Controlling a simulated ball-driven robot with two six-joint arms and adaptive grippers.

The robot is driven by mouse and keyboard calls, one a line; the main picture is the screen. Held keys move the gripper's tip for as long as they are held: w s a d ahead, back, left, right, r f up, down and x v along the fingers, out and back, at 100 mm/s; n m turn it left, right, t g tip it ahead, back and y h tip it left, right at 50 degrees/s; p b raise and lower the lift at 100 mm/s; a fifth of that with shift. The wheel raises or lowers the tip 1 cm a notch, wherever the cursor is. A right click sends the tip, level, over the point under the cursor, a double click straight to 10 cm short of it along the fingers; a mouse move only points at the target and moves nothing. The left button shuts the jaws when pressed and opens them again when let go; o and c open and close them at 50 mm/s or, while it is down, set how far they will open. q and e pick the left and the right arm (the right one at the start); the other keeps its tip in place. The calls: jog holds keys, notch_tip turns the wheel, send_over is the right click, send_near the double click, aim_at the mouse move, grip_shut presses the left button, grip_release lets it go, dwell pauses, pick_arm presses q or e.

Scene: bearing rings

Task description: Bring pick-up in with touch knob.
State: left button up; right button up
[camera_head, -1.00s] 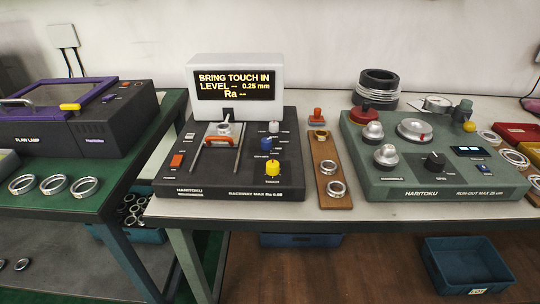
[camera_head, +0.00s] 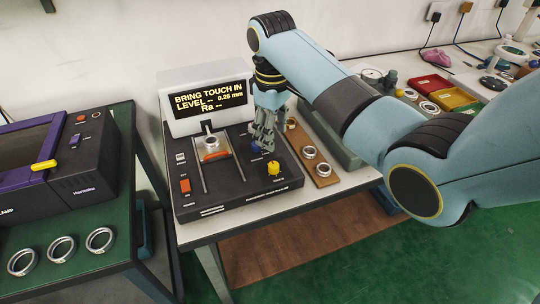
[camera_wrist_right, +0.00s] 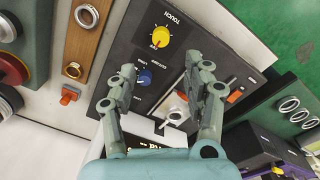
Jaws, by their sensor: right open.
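The dark roughness tester (camera_head: 232,198) stands on the table; its screen (camera_head: 209,99) reads "BRING TOUCH IN", "LEVEL -- 0.25 mm" and "Ra --". The yellow knob (camera_head: 273,168) is at its front right; in the right wrist view the yellow knob (camera_wrist_right: 160,37) is beside the word "TOUCH". A blue knob (camera_wrist_right: 144,77) is beyond it. A metal ring (camera_head: 211,144) sits in the cradle between two rails. My right gripper (camera_head: 263,145) is open and empty, pointing down above the panel, behind the yellow knob. I cannot make out the pick-up clearly. My left gripper is not in view.
A wooden board (camera_head: 324,167) with rings lies right of the tester. The green run-out tester (camera_head: 345,150) is largely hidden behind my right arm. A green table (camera_head: 112,243) at left holds several rings (camera_head: 61,249). Trays (camera_head: 429,87) stand at back right.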

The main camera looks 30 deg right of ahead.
aim_at(274, 165)
notch_tip(274, 165, down, 10)
jog(key=shift+d+f+b, duration=0.1)
jog(key=shift+f+b, duration=0.15)
jog(key=shift+b, duration=0.15)
grip_shut()
